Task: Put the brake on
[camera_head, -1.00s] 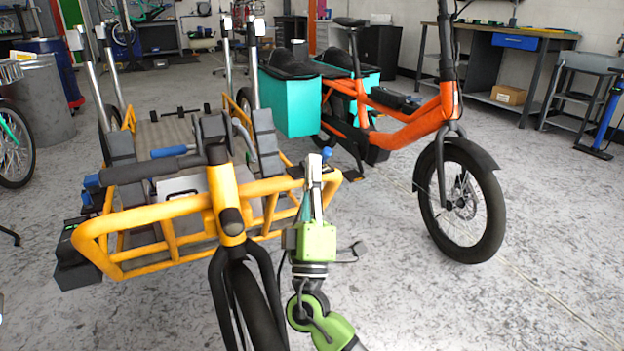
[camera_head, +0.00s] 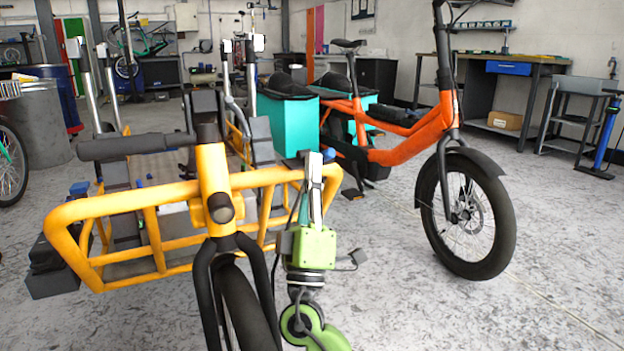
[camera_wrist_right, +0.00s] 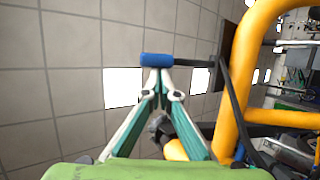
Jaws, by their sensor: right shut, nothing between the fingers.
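The yellow cargo bike (camera_head: 160,249) stands in front of me with its tubular front rack and black handlebar. My right gripper (camera_head: 315,160) points up at the right end of the rack, its fingers shut. A small blue knob (camera_head: 330,154) shows beside the fingertips. In the right wrist view, the gripper (camera_wrist_right: 158,72) has its two teal fingers brought together just below a blue grip (camera_wrist_right: 156,60), which appears joined to a dark rod. Whether the fingertips touch the grip I cannot tell. The yellow frame (camera_wrist_right: 236,85) is close on the right. My left gripper is out of view.
An orange bike (camera_head: 412,148) with teal side boxes (camera_head: 282,126) stands close on the right. A workbench (camera_head: 530,68) and grey drum (camera_head: 40,122) are farther back. The speckled floor (camera_head: 420,310) at the front right is clear.

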